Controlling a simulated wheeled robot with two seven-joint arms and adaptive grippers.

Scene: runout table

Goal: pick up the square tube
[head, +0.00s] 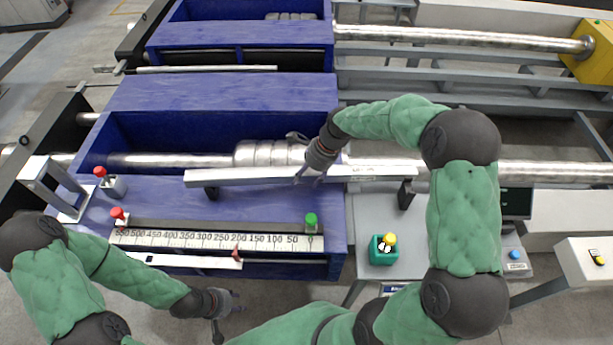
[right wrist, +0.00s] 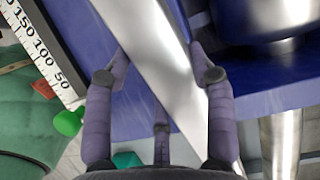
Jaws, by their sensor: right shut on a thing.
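The square tube (head: 240,175) is a long, pale metal bar lying left to right across the front of the blue machine in the head view. My right gripper (head: 309,172) reaches down onto it near its middle. In the right wrist view, the square tube (right wrist: 160,60) runs between the fingers of my right gripper (right wrist: 162,70), which are shut on it. The tube passes over dark supports near both ends; whether it touches them I cannot tell. My left gripper (head: 228,303) is empty in front of the table's front edge, its fingers apart.
A ruler scale (head: 215,241) runs along the front, with a red knob (head: 119,214) and a green knob (head: 311,220) at its ends. A green box with a yellow button (head: 385,248) stands on the grey table to the right. A large shaft (head: 170,160) lies behind the tube.

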